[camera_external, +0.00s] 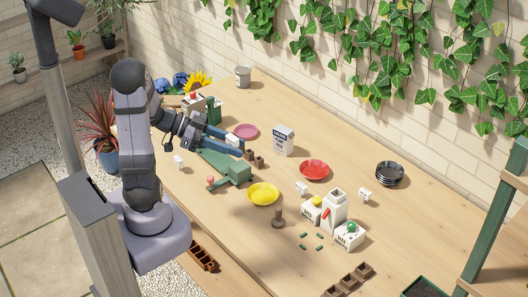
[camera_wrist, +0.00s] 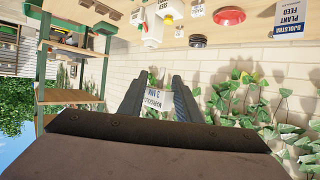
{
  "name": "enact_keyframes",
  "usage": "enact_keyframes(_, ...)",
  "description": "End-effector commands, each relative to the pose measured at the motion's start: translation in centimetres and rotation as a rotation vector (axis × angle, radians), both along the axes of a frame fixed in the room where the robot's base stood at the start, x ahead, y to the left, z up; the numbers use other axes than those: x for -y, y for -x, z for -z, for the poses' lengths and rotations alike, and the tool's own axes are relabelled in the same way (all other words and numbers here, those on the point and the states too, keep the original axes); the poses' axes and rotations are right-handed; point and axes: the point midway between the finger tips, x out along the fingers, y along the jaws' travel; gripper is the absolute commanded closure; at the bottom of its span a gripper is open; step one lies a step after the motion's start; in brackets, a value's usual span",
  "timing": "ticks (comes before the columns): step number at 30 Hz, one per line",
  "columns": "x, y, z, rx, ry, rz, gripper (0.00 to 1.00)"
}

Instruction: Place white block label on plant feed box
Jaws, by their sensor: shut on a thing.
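The plant feed box (camera_external: 284,141) stands upright on the wooden table, white with a dark blue label. Its printed front also shows at the top right of the wrist view (camera_wrist: 290,22). My gripper (camera_external: 236,145) is shut on a white block label (camera_wrist: 157,99) with dark print, held between the blue fingertips. In the external view the held block (camera_external: 233,141) is a small white patch at the fingertips. My gripper is to the left of the box, above the table and apart from it.
A pink plate (camera_external: 245,131), a red plate (camera_external: 314,170) and a yellow plate (camera_external: 262,194) lie around the box. Other small white blocks (camera_external: 365,194) stand on the table. A green tool-like object (camera_external: 225,165) lies below my gripper.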

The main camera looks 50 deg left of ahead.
Motion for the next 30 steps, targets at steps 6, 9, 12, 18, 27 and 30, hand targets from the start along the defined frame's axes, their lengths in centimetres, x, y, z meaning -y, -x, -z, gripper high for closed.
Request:
enact_keyframes(6,-3.3,-4.7,-0.4,0.000,-0.001,-0.112,0.90)
enact_keyframes(9,-5.4,-7.5,-0.9,0.002,0.000,-0.187,0.90)
enact_keyframes(12,-8.1,-10.9,-1.7,0.003,0.001,-0.287,0.90)
enact_keyframes(18,-14.2,-18.2,-3.9,0.003,0.007,-0.552,0.90)
enact_keyframes(27,-19.9,-26.5,-4.6,-0.004,0.020,-0.942,0.90)
enact_keyframes(30,-20.2,-27.9,-4.1,-0.004,0.021,-1.013,0.90)
